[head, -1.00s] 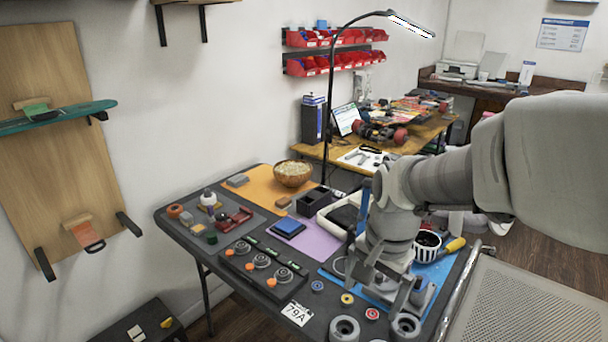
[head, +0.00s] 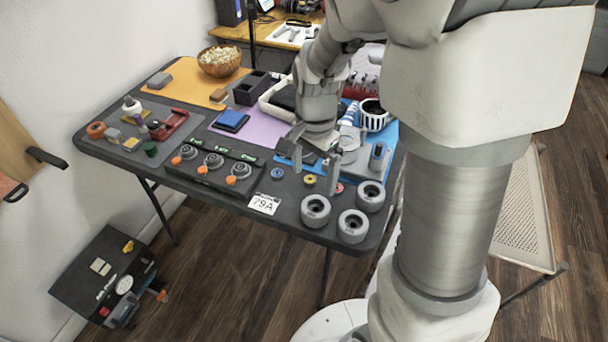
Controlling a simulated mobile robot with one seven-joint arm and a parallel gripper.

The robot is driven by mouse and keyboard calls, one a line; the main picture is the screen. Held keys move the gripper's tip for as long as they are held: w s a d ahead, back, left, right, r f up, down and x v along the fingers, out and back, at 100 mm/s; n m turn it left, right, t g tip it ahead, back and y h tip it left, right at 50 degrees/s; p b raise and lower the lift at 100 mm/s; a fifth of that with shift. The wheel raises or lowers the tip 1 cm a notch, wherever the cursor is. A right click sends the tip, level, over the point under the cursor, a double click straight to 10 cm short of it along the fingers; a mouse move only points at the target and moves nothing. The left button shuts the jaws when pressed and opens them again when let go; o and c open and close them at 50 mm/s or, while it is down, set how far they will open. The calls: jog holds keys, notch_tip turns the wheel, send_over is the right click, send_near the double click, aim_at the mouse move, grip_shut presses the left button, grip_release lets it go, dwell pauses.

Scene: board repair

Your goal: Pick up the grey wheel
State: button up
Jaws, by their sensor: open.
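Three grey wheels stand near the front right corner of the dark table: a left one (head: 315,211), a right one (head: 371,196) and a front one (head: 353,226). Each shows a round hole or hub on top. My gripper (head: 314,180) points down with its fingers apart and nothing between them. It hangs above the table, just behind the left wheel in the picture, and does not touch any wheel. My arm passes close by on the right but leaves all three wheels in sight.
Small coloured wheels, including a blue one (head: 277,173) and a yellow one (head: 310,180), lie near my gripper. A label card (head: 264,203) lies at the front edge. A black rack with dials (head: 213,162) is to the left. A white striped cup (head: 374,115) stands behind.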

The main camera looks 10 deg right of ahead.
jog(key=b, duration=0.2)
send_over(315, 208)
jog(key=s, duration=0.1)
jog(key=f, duration=0.5)
jog(key=a+f, duration=0.1)
jog(key=f, duration=0.1)
jog(key=shift+f, duration=0.15)
jog(key=shift+d+f+b, duration=0.15)
jog(key=shift+f+b, duration=0.35)
jog(key=shift+f, duration=0.85)
jog(key=shift+d+f+b, duration=0.15)
jog(key=shift+f+b, duration=0.3)
jog(key=shift+f, duration=0.85)
jog(key=shift+c, duration=0.2)
jog(key=c, duration=1.3)
jog(key=shift+o, duration=0.2)
jog(key=shift+r, duration=0.1)
